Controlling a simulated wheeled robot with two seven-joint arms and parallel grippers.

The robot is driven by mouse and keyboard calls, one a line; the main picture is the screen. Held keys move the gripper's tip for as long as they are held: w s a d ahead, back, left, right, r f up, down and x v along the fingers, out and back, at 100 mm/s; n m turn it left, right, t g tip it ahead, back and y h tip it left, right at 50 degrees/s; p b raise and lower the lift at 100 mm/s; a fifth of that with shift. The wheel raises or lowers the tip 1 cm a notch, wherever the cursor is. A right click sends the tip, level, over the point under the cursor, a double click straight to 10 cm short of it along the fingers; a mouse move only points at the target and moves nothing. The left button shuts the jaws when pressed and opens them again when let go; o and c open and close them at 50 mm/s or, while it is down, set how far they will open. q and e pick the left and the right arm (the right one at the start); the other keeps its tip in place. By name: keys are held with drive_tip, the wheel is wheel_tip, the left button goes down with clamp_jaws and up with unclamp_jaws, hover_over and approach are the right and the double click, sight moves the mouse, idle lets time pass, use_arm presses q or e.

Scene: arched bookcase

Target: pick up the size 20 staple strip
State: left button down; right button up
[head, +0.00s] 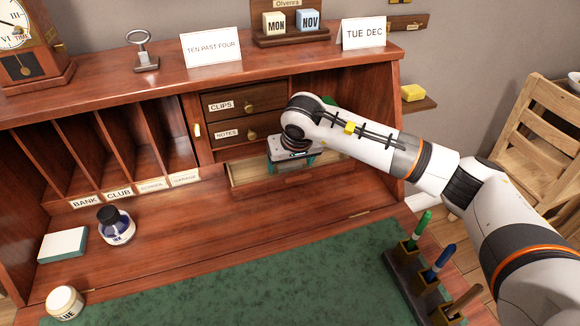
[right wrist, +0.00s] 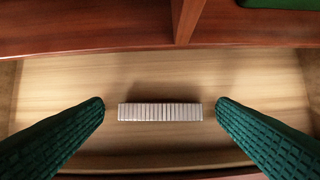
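A silvery-grey ribbed staple strip (right wrist: 160,112) lies in the right wrist view on the pale wooden floor of an open drawer (right wrist: 60,85). No size marking is readable on it. My right gripper (right wrist: 160,104) is open, with one dark green finger toward each end of the strip and a gap at both ends. In the head view my right gripper (head: 292,163) points down into the open drawer (head: 245,172) under the labelled drawers, and the strip is hidden there. My left gripper is not in view.
Above the open drawer are the CLIPS drawer (head: 246,101) and NOTES drawer (head: 248,130). An ink bottle (head: 116,226), a pale box (head: 63,245) and a glue jar (head: 65,302) stand at the left. A pen holder (head: 402,265) stands at the right. The green mat (head: 230,285) is clear.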

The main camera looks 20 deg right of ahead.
drive_tip(key=c, duration=0.9)
drive_tip(key=shift+c, duration=0.3)
drive_tip(key=shift+r, duration=0.1)
